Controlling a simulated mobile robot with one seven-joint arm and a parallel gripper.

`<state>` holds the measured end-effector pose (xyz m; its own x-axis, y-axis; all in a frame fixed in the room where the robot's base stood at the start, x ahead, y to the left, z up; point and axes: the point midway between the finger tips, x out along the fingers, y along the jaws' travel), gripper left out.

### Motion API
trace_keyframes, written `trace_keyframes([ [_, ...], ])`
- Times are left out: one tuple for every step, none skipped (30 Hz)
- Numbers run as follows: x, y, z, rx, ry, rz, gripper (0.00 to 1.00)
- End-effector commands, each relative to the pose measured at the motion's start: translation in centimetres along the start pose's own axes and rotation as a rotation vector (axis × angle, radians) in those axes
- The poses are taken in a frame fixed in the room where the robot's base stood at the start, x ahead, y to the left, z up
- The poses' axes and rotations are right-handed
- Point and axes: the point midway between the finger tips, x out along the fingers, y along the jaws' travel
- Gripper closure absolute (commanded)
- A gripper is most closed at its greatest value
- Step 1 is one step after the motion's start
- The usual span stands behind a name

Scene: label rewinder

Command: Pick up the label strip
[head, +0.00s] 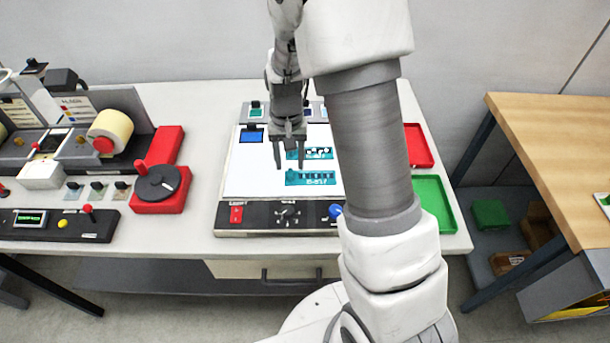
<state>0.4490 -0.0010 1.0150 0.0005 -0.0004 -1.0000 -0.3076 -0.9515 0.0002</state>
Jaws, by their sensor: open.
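Two teal label strips lie on a white lit panel (245,181) on the table. The nearer label strip (311,178) has dark marks and small print along it. The farther label strip (318,154) lies just behind it, and its left part is close to my gripper's fingers. My gripper (293,167) points down over the panel with its two fingers apart and nothing seen between them. Its fingertips appear just behind and left of the nearer strip; I cannot tell their height above the panel. My arm hides the panel's right part.
A red tray (418,146) and a green tray (449,204) stand at the table's right end. A red device with a dark dial (157,184) stands left of the panel. A rewinder with a cream roll (110,131) is farther left. A wooden table (560,140) stands apart at right.

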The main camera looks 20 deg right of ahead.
Motion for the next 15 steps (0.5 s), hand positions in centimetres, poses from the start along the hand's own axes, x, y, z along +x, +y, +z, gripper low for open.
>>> trace_keyframes([
  [0.7, 0.1, -0.1, 0.001, -0.004, 0.002, 0.49],
  [1.1, 0.1, -0.1, 0.001, -0.003, 0.002, 0.49],
  [1.7, 0.1, -0.1, 0.001, -0.005, 0.002, 0.49],
  [2.1, 0.1, -0.1, 0.001, -0.003, 0.001, 0.49],
  [2.4, 0.0, -0.1, 0.001, -0.003, 0.001, 0.49],
  [2.8, 0.0, -0.1, 0.000, -0.003, 0.001, 0.49],
  [3.0, 0.0, -0.1, 0.000, -0.002, 0.001, 0.49],
  [3.1, 0.0, -0.2, 0.000, -0.001, 0.000, 0.49],
  [3.2, 0.0, -0.2, 0.000, 0.000, 0.000, 0.49],
  [3.3, 0.0, -0.2, 0.000, 0.000, 0.000, 0.49],
  [3.3, 0.0, -0.2, 0.000, 0.001, 0.000, 0.49],
  [3.3, 0.0, -0.2, 0.000, 0.001, 0.000, 0.49],
  [3.3, 0.0, -0.2, 0.000, 0.001, 0.000, 0.49],
  [3.3, 0.0, -0.2, 0.000, 0.001, 0.000, 0.49],
  [3.3, 0.0, -0.2, 0.000, 0.001, 0.000, 0.49],
])
